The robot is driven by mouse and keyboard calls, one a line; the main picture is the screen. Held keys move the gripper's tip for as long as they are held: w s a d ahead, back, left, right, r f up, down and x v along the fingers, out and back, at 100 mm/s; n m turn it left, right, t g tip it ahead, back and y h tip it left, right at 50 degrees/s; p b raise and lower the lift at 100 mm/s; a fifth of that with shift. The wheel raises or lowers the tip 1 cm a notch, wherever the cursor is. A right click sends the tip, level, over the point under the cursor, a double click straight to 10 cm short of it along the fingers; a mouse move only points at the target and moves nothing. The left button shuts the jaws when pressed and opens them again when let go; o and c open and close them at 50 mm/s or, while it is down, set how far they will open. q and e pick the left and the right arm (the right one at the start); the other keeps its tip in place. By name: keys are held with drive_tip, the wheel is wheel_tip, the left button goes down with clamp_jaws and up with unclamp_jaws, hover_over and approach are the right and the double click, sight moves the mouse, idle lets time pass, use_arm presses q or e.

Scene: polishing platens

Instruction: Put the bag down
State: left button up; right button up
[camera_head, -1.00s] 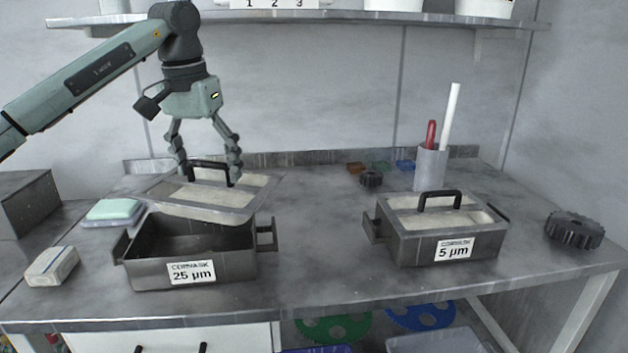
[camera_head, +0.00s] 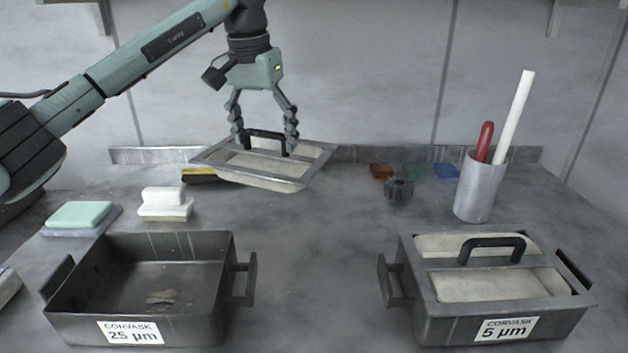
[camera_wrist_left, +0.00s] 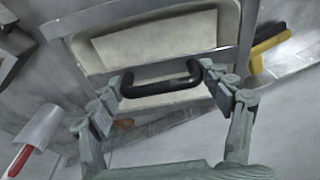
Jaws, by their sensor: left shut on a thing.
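No bag shows in either view. My left gripper (camera_head: 265,143) is shut on the black handle (camera_head: 264,134) of a grey-framed lid (camera_head: 262,163) with cream panels. It holds the lid, slightly tilted, in front of the back wall, over the rear of the bench. In the left wrist view, the handle (camera_wrist_left: 160,88) lies between the fingers and the lid (camera_wrist_left: 155,42) hangs beyond them. The open metal box labelled 25 µm (camera_head: 135,333) stands at the front left, with small pale scraps on its floor. My right gripper is not in view.
A lidded 5 µm box (camera_head: 505,328) stands front right. A grey cup (camera_head: 479,190) holds a red and a white stick. A dark gear (camera_head: 398,190), a white brush (camera_head: 165,205) and a green sponge (camera_head: 80,215) lie about. The bench middle (camera_head: 310,250) is clear.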

sight(310, 145)
use_arm(q)
drive_tip(key=w+d+f, duration=0.1)
drive_tip(key=d, duration=0.1)
drive_tip(key=w+d+f, duration=0.1)
drive_tip(key=d+f, duration=0.1)
drive_tip(key=d, duration=0.1)
drive_tip(key=w+d+f+p, duration=0.1)
drive_tip(key=d+f, duration=0.1)
drive_tip(key=d, duration=0.1)
drive_tip(key=shift+w+d+f, duration=0.15)
drive_tip(key=shift+w, duration=0.2)
wheel_tip(310, 145, down, 4)
drive_tip(key=shift+r, duration=0.1)
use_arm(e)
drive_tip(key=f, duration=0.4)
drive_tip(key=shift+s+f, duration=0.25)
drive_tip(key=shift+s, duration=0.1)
use_arm(q)
drive_tip(key=shift+f, duration=0.25)
drive_tip(key=o, duration=1.3)
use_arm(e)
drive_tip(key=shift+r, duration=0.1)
